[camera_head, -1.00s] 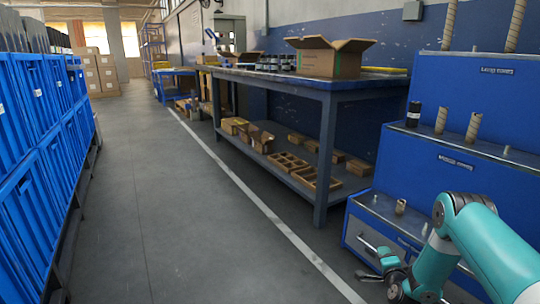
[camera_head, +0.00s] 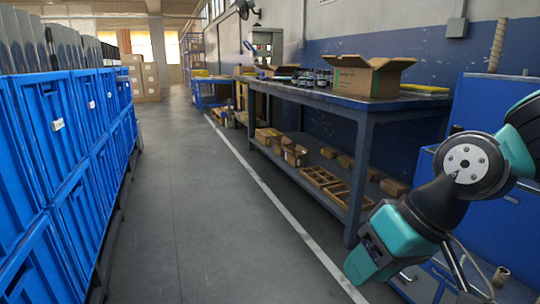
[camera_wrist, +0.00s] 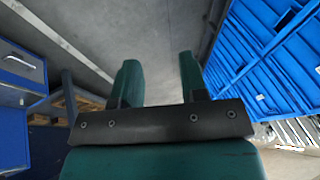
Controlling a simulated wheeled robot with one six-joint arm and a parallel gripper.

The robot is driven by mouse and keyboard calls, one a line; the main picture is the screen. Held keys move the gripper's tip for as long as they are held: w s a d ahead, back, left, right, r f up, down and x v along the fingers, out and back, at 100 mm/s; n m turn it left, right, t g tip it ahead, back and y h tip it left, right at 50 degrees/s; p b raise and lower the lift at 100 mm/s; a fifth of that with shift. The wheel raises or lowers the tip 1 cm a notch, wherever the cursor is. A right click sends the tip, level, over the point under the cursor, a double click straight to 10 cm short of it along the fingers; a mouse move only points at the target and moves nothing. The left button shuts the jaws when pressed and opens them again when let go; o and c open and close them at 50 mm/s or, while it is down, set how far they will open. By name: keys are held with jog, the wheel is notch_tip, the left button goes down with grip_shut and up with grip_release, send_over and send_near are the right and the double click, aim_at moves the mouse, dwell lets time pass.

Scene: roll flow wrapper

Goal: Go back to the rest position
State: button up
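My gripper (camera_wrist: 159,68) shows in the wrist view as two teal fingers with a clear gap between them. It is open and nothing is between the fingers; grey floor lies behind them. In the head view my teal and black arm is bent at the lower right, in front of the blue stepped cabinet (camera_head: 488,110). The fingers cannot be made out clearly in that view.
A workbench (camera_head: 362,112) with an open carton (camera_head: 367,77) stands along the right wall. Blue crates (camera_head: 75,130) line the left side. The grey aisle floor (camera_head: 195,215) between them is clear. A blue drawer unit (camera_wrist: 22,62) shows at left in the wrist view.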

jog(key=s+d+r+n+g+h+p, duration=0.1)
jog(key=s+r+n+g+p, duration=0.15)
jog(key=s, duration=0.75)
notch_tip(320, 180, up, 37)
jog(key=p, duration=3.6)
jog(key=shift+w+r, duration=0.15)
jog(key=shift+w, duration=0.2)
jog(key=shift+d+t, duration=0.1)
jog(key=shift+t, duration=0.15)
